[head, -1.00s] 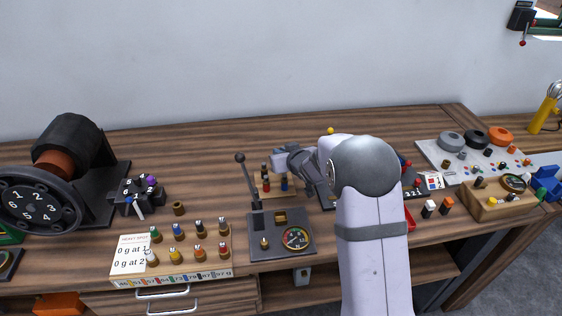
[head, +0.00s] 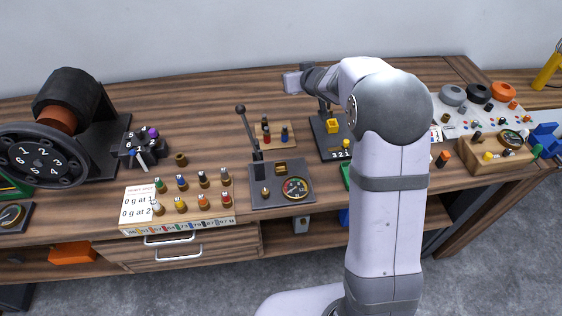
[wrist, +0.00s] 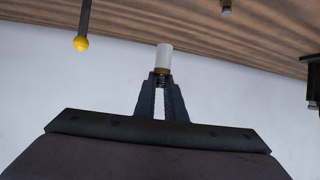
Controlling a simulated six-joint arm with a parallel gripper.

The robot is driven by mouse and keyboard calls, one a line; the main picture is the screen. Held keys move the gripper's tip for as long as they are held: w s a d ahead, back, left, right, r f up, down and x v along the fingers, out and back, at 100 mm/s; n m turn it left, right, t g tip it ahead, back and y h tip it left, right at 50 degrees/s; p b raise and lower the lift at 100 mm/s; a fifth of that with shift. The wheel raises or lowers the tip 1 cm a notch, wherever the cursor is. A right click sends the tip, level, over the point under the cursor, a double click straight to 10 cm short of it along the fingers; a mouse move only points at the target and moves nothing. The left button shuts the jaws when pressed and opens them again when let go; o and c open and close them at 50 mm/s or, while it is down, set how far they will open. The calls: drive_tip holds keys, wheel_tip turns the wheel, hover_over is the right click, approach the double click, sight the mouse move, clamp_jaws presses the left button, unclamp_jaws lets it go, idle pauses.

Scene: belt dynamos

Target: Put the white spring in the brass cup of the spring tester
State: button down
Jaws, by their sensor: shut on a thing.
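My gripper (wrist: 162,84) is shut on a piece with a white cylindrical top, a brass-coloured collar and a dark coil, which I take for the white spring (wrist: 164,58). In the head view my wrist is raised above the back of the bench near the wall; the fingertips and spring cannot be made out there. The spring tester (head: 256,203) seems to be the dark grey box with a dial and an upright lever, at the middle front of the bench.
A spring rack (head: 187,221) with several colour-capped pieces, one whitish, stands left of the tester. The ball-topped lever (head: 247,128) rises behind the tester. A small wooden stand (head: 259,142) and a dark unit with a yellow block (head: 333,126) stand behind and right.

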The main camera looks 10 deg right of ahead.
drive_tip(key=d+r, duration=0.3)
drive_tip(key=n+g+y+p, duration=0.1)
drive_tip(key=n+g+y, duration=0.1)
drive_tip(key=n+y, duration=0.4)
hover_over(281, 170)
drive_tip(key=shift+s+f, duration=0.1)
drive_tip(key=shift+f, duration=7.75)
drive_tip(key=shift+f, duration=0.1)
